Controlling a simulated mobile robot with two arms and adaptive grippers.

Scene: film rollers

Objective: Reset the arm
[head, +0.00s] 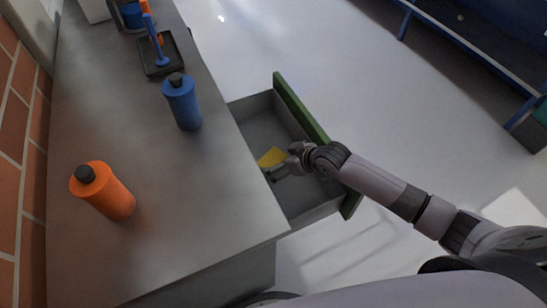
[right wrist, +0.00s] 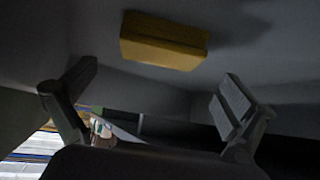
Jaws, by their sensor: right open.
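My right arm reaches in from the right in the head view. Its gripper (head: 274,173) is inside the open drawer (head: 246,120), close to a yellow block (head: 271,157) on the drawer floor. In the right wrist view the two fingers of the gripper (right wrist: 150,98) are spread wide with nothing between them. The yellow block (right wrist: 163,42) lies beyond the fingertips there, apart from both fingers. My left gripper does not show.
The grey counter (head: 150,130) holds an orange bottle (head: 108,196), a blue bottle (head: 184,106) and a dark tray (head: 174,50) with a blue tool. The drawer's green front (head: 298,108) stands out over the floor. A blue-framed bench (head: 470,45) is at the upper right.

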